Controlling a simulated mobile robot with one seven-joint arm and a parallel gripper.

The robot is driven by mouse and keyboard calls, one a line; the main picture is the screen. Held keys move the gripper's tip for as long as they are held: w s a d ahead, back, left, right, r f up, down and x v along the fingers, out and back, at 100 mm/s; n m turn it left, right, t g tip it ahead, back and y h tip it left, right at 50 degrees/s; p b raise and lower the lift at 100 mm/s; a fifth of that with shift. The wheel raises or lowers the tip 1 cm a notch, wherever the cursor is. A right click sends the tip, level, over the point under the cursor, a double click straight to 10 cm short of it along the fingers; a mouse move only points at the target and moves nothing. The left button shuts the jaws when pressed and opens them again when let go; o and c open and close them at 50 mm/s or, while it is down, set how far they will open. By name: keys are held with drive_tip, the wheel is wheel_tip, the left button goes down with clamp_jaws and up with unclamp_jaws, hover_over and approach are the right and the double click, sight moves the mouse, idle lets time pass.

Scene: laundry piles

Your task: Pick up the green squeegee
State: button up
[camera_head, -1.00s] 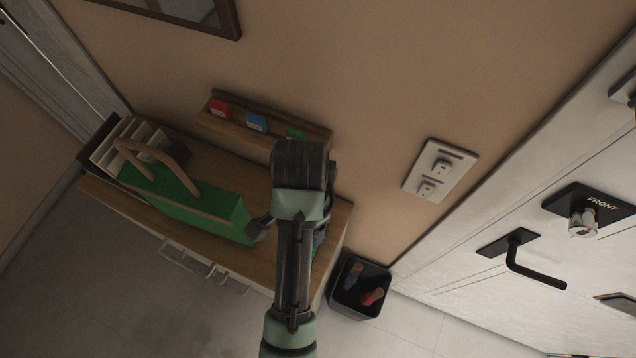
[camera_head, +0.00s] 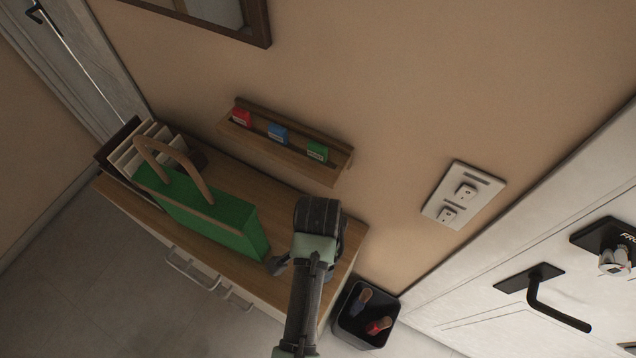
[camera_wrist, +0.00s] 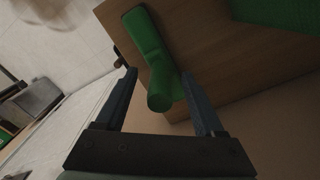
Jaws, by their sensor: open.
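The green squeegee (camera_wrist: 154,62) lies on the wooden cabinet top (camera_wrist: 195,38) in the wrist view, its round handle end toward me. My gripper (camera_wrist: 160,85) is open, with one dark finger on each side of the handle end; I cannot tell whether either finger touches it. In the head view my arm covers the squeegee, and my gripper (camera_head: 278,266) is mostly hidden at the right end of the cabinet top, with one finger showing.
A green bag (camera_head: 215,222) with a tan handle stands left of my gripper. A wall shelf (camera_head: 290,145) with red, blue and green blocks is behind. A black bin (camera_head: 362,316) stands on the floor to the right. An upright file holder (camera_head: 128,150) is at the far left.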

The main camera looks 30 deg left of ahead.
drive_tip(key=shift+f, duration=0.9)
clamp_jaws()
idle(0.8)
